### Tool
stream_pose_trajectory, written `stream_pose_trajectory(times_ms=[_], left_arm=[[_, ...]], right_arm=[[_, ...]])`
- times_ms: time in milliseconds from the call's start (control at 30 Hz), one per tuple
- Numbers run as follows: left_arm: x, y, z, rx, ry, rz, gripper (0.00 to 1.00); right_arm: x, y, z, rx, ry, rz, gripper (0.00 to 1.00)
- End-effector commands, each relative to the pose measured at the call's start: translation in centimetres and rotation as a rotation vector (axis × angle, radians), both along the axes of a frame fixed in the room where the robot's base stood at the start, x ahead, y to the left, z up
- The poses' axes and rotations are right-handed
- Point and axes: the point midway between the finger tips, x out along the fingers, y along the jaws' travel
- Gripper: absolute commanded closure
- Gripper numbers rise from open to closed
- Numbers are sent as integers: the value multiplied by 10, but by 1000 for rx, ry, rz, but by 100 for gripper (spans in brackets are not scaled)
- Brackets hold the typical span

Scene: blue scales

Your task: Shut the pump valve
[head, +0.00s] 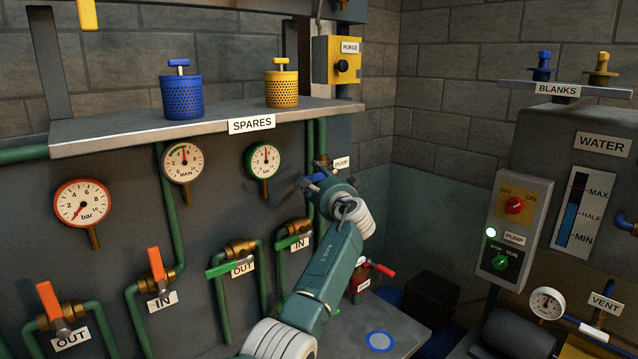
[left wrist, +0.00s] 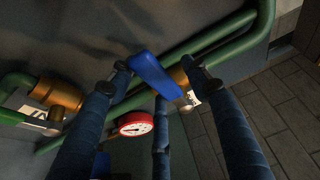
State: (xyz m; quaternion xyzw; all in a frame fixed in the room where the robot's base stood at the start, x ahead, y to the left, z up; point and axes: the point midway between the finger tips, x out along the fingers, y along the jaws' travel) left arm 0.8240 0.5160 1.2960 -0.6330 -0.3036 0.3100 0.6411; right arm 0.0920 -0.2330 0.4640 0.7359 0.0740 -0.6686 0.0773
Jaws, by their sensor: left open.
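The pump valve is at the wall's right end, beside its PUMP label (head: 342,163). Its blue lever (left wrist: 155,76) shows in the left wrist view, with the brass body (left wrist: 181,77) behind it on a green pipe. The lever looks slanted across the pipe there; its exact angle I cannot tell. My left gripper (head: 318,183) is open in front of the valve and hides most of it in the head view. In the left wrist view its fingers (left wrist: 160,78) spread around the lever, which lies between their tips. Contact is unclear. My right gripper is not in view.
Green-handled (head: 232,268) and orange-handled (head: 154,268) valves stand left of my arm. The SPARES shelf (head: 180,127) juts out above. A red-handled fitting (head: 383,270) sits below right. The pump switch panel (head: 511,240) and water gauge (head: 583,212) are at the right.

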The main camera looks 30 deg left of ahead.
Motion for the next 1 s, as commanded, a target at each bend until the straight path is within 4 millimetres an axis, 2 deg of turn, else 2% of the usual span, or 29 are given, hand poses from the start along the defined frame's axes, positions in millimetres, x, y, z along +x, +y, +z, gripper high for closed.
stream_pose_trajectory(times_ms=[167, 600, 800, 1000], left_arm=[[-10, -15, -1, -1, -2, -2, 52], [-63, -79, -1, -1, -1, -1, 52], [-73, -90, 0, 1, 1, 1, 52], [-74, -91, 0, 1, 1, 1, 52]], right_arm=[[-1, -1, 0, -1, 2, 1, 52], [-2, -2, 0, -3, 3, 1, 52], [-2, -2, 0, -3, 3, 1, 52], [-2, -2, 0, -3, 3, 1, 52]])
